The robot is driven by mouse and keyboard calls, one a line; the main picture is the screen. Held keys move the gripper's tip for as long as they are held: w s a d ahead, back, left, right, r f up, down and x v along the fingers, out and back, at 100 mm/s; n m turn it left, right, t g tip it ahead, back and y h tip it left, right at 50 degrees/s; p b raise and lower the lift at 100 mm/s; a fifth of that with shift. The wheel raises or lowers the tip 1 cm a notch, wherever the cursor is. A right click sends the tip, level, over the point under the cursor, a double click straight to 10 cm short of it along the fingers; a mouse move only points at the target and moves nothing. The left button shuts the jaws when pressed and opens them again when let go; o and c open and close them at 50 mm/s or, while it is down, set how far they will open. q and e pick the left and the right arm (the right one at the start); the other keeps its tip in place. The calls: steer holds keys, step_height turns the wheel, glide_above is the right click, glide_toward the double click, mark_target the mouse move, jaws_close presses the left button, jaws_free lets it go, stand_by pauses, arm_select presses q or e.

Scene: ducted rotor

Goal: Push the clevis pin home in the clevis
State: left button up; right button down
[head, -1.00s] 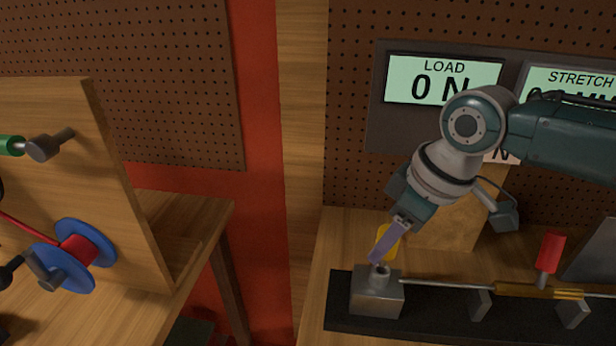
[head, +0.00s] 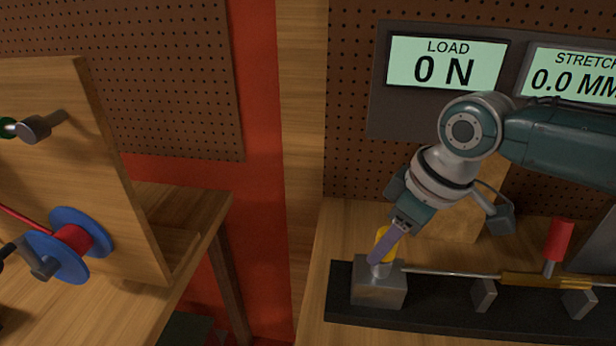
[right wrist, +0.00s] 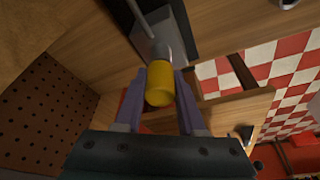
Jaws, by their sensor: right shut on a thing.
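The clevis (head: 378,292) is a grey steel block at the left end of a black base on the right-hand bench. The clevis pin has a yellow head (head: 385,240), and it stands above the clevis with its lower end at the collar on top. How deep the pin sits is hidden. My right gripper (head: 383,250) is shut on the yellow head from above, its purple fingers on either side. In the right wrist view the yellow head (right wrist: 159,85) lies between the fingers, with the grey clevis (right wrist: 178,35) beyond. My left gripper is not in view.
A thin rod (head: 450,272) runs right from the clevis to a brass part (head: 545,280) with a red handle (head: 559,240). A wooden block (head: 465,210) stands behind. The load display (head: 445,65) reads 0 N. A blue-flanged spool (head: 70,245) is at the left.

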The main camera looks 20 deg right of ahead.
steer(key=shift+f, duration=0.2)
steer(key=shift+c, duration=2.2)
jaws_free()
steer(key=shift+s+d+r, duration=0.1)
steer(key=shift+s+r, duration=0.05)
steer(key=shift+r, duration=0.4)
steer(key=p+v, duration=0.1)
steer(key=v, duration=0.8)
